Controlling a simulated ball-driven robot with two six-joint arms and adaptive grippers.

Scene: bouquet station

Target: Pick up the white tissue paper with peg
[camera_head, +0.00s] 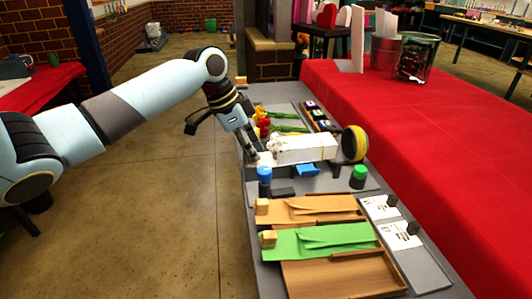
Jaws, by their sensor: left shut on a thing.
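The white tissue paper (308,149) shows as a long white shape across the middle of the grey table, with a crumpled left end. My left gripper (257,155) reaches down from the left at that end and is shut on it. The peg of the white paper is hidden or too small to make out at the fingertips. I cannot tell whether the paper is clear of the table. My right gripper is not in view.
Nearer lie a brown paper (310,208) and a green paper (325,239), each with a wooden block at its left end. A blue-capped pot (264,175), a green-capped pot (359,177) and a yellow roll (355,143) stand close by. Flowers (263,124) lie behind.

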